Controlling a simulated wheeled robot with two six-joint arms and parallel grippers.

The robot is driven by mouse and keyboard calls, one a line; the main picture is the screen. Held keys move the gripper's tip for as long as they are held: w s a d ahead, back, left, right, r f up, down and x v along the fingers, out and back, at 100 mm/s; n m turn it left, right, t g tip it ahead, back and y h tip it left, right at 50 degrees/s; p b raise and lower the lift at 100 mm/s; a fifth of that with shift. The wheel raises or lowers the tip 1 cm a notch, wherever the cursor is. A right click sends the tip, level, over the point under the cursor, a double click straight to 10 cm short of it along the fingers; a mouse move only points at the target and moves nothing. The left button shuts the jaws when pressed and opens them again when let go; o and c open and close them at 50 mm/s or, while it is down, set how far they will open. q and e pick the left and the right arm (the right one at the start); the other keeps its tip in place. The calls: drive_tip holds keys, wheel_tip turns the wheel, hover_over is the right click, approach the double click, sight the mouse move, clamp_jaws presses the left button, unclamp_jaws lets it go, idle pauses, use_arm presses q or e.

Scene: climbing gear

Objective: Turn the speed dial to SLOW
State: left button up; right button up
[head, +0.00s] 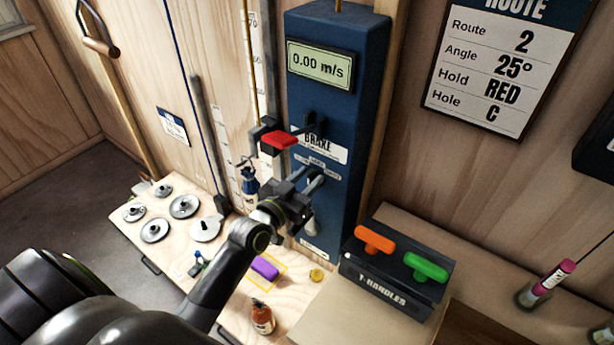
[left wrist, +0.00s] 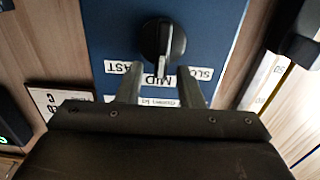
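The speed dial (left wrist: 162,42) is a round black knob on the blue panel in the left wrist view. Its ridge points at the MID label (left wrist: 160,80). A partly covered label reading "AST" (left wrist: 123,67) is to the left and one reading "SLO" (left wrist: 200,73) to the right. My left gripper (left wrist: 160,92) is open, one finger on each side below the knob, with nothing between the fingertips. In the head view my left gripper (head: 310,183) is at the blue column (head: 345,120) below the BRAKE label and hides the dial. My right gripper is not in view.
A display (head: 320,64) reads 0.00 m/s. A black T-handle box (head: 390,285) with orange and green handles stands at the right. Metal discs (head: 184,206) and a bottle (head: 263,317) are on the lower bench.

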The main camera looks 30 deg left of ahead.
use_arm(q)
drive_tip(key=shift+w, duration=0.1)
drive_tip(key=shift+c, duration=0.3)
clamp_jaws()
drive_tip(key=shift+a+n, duration=0.1)
drive_tip(key=shift+n, duration=0.2)
drive_tip(key=n, duration=0.1)
drive_tip(key=n+p, duration=0.1)
drive_tip(key=n, duration=0.1)
drive_tip(key=shift+w+a+n, duration=0.1)
drive_tip(key=shift+a+n, duration=0.2)
drive_tip(key=shift+a, duration=0.1)
drive_tip(key=shift+a+f+n+p, duration=0.1)
drive_tip(key=shift+a+f+n, duration=0.05)
drive_tip(key=shift+n, duration=0.65)
drive_tip(key=shift+a+f+n+p, duration=0.1)
drive_tip(key=shift+a+n, duration=0.05)
drive_tip(key=shift+n, duration=0.65)
drive_tip(key=shift+a+f+n+p, duration=0.1)
drive_tip(key=shift+a+f+n, duration=0.05)
drive_tip(key=shift+n, duration=0.65)
